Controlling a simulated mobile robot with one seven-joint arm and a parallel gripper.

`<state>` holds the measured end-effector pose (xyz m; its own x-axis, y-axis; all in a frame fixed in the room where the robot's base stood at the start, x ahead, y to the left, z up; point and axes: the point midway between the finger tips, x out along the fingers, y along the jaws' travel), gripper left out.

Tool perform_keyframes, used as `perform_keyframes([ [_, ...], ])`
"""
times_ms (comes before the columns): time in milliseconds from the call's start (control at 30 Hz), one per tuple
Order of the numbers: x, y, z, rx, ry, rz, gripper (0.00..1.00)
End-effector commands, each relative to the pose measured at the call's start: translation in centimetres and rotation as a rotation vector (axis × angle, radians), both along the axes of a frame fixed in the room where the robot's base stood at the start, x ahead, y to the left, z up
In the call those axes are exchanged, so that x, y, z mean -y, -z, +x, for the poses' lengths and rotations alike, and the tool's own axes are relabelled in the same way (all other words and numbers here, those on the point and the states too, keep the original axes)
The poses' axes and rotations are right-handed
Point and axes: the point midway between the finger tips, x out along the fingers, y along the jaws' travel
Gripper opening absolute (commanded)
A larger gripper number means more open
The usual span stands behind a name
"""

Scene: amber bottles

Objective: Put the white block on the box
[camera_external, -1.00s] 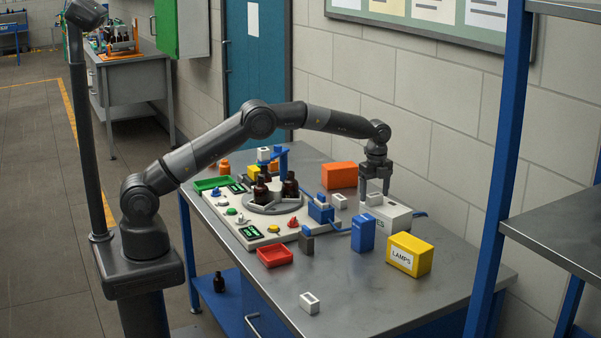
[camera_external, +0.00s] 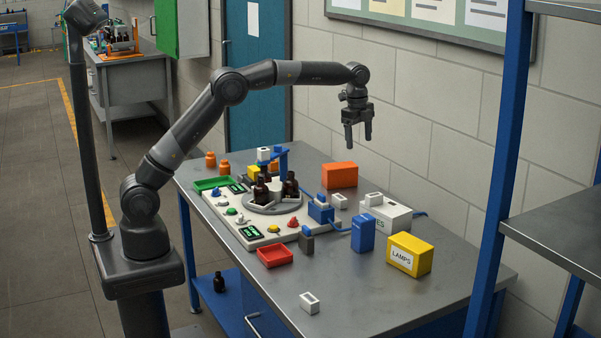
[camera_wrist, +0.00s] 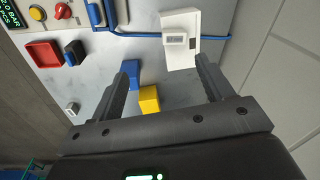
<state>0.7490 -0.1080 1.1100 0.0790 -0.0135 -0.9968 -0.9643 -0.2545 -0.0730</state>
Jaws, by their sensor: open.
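A small white block (camera_external: 373,199) rests on top of the white box (camera_external: 397,220), toward its left end. The box's label is partly legible, ending in "ES". In the wrist view the same block (camera_wrist: 176,39) sits on the white box (camera_wrist: 181,60), apart from my fingers. My gripper (camera_external: 357,142) is open and empty, raised well above the box and slightly to its left in the external view. The fingers also show spread apart in the wrist view (camera_wrist: 163,66).
A yellow LAMPS box (camera_external: 409,254), a blue box (camera_external: 363,234) and an orange box (camera_external: 340,175) stand around the white box. A control panel (camera_external: 222,212) with amber bottles (camera_external: 290,185) is on the left. A red tray (camera_external: 274,256) lies in front. The table's right front is clear.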

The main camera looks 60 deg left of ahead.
Motion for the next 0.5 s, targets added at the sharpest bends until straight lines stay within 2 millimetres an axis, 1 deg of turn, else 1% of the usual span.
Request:
perform_keyframes([
  [33, -0.7, -1.6, -1.4, 0.015, -0.044, -0.005, 0.73],
  [167, -2.2, -4.5, -4.8, 0.051, -0.164, -0.024, 0.73],
  [200, -2.6, -5.3, -6.0, 0.062, -0.201, -0.029, 0.73],
  [367, -4.3, -8.0, -10.9, 0.104, -0.348, -0.057, 0.73],
  [400, -4.7, -8.5, -12.2, 0.115, -0.384, -0.064, 0.73],
  [467, -5.2, -9.1, -14.2, 0.131, -0.437, -0.076, 0.73],
  [500, -5.6, -9.5, -15.5, 0.14, -0.473, -0.085, 0.73],
])
